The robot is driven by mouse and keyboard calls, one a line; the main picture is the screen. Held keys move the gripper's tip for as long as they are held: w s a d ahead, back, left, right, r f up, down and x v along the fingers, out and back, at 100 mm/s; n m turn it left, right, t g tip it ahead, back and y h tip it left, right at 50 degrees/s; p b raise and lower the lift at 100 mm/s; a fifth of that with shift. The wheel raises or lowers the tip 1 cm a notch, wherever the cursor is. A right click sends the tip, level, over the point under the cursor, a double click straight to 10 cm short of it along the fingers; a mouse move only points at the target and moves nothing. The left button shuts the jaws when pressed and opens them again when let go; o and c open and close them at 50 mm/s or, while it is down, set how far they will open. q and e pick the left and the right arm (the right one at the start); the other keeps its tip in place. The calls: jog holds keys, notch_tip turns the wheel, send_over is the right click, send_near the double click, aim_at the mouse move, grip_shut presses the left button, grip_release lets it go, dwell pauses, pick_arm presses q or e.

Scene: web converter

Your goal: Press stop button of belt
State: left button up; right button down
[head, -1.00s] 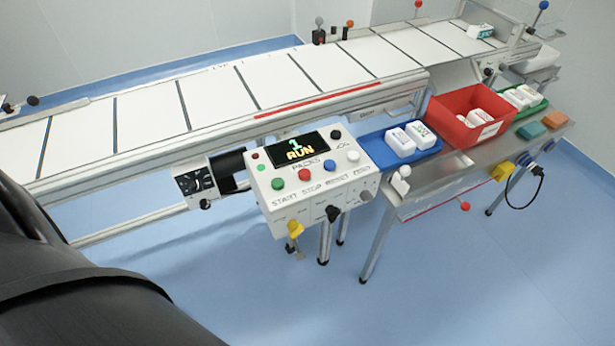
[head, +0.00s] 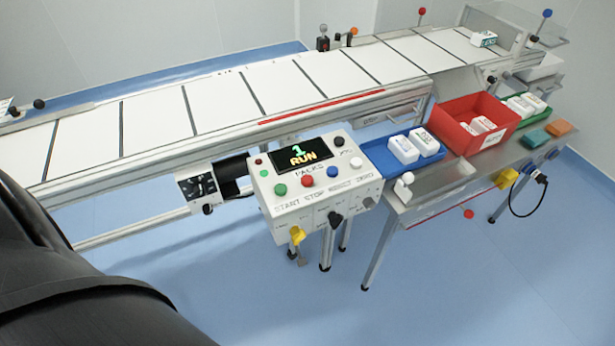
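The control panel (head: 318,203) is a white box on legs in front of the belt. Its display (head: 300,154) reads "1 RUN", with "PACKS" below. The red stop button (head: 307,181) sits on the sloped face, between the green start button (head: 280,189) and the blue reset button (head: 332,172). A white button (head: 356,164) is at the right end of the row. The white belt (head: 215,101) with dark cross lines runs behind the panel. Neither gripper is in view, and nothing covers the stop button. A dark part of my own body fills the lower left.
A steel table to the right holds a blue tray (head: 375,157) with white packs, a red bin (head: 462,138) and a green tray (head: 541,112). A yellow knob (head: 297,235) and black knob (head: 335,218) stick out of the panel's front. The blue floor before it is clear.

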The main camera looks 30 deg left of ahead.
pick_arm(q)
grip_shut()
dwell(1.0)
